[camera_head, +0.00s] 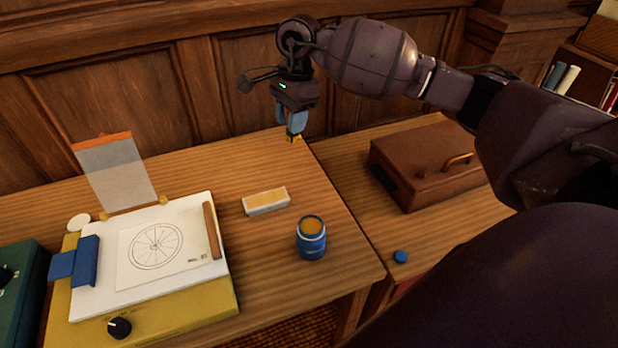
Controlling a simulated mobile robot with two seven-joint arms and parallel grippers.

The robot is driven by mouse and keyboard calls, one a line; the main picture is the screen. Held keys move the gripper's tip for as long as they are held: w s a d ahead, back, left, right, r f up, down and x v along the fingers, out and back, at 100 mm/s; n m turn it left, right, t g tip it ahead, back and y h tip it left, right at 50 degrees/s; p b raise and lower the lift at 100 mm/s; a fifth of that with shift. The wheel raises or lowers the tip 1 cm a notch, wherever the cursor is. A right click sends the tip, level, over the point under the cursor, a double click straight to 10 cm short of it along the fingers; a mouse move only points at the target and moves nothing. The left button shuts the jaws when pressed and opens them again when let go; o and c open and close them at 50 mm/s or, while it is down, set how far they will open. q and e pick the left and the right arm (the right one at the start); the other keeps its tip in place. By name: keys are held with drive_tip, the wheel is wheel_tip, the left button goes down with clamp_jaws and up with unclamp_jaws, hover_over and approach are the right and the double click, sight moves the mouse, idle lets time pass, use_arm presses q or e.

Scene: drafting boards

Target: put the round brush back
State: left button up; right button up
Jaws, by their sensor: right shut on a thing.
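My right gripper (292,131) is at the back of the wooden desk, near its right end, pointing down. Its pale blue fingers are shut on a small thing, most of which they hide. Only a small yellowish tip (295,139) shows below the fingers; it looks like part of the round brush, though its shape is too small to make out. I cannot tell whether it touches the desk top. No other brush shows. An open blue jar (311,243) with a tan top stands upright nearer the front, apart from the gripper. My left gripper is not in view.
A yellow drafting board (190,317) with a wheel drawing (157,246) lies at left. A clear sheet (115,172) stands behind it. A pale block (266,201) lies left of the jar. A brown case (425,165) and blue cap (400,257) are on the right-hand table.

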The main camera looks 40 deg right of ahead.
drive_tip(key=w+d+r+m+t, duration=0.1)
drive_tip(key=w+d+r+m, duration=0.15)
drive_tip(key=d+m, duration=0.4)
drive_tip(key=shift+m, duration=0.65)
drive_tip(key=shift+w+a+f+b, duration=0.1)
drive_tip(key=shift+f+b, duration=0.85)
drive_tip(key=shift+f, duration=7.45)
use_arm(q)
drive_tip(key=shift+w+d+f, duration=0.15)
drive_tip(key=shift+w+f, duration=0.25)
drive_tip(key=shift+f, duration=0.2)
use_arm(e)
drive_tip(key=shift+f, duration=1.55)
drive_tip(key=shift+f+b, duration=0.2)
drive_tip(key=shift+b, duration=0.1)
drive_tip(key=o, duration=0.9)
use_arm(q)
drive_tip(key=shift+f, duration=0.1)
use_arm(e)
drive_tip(key=shift+r, duration=0.1)
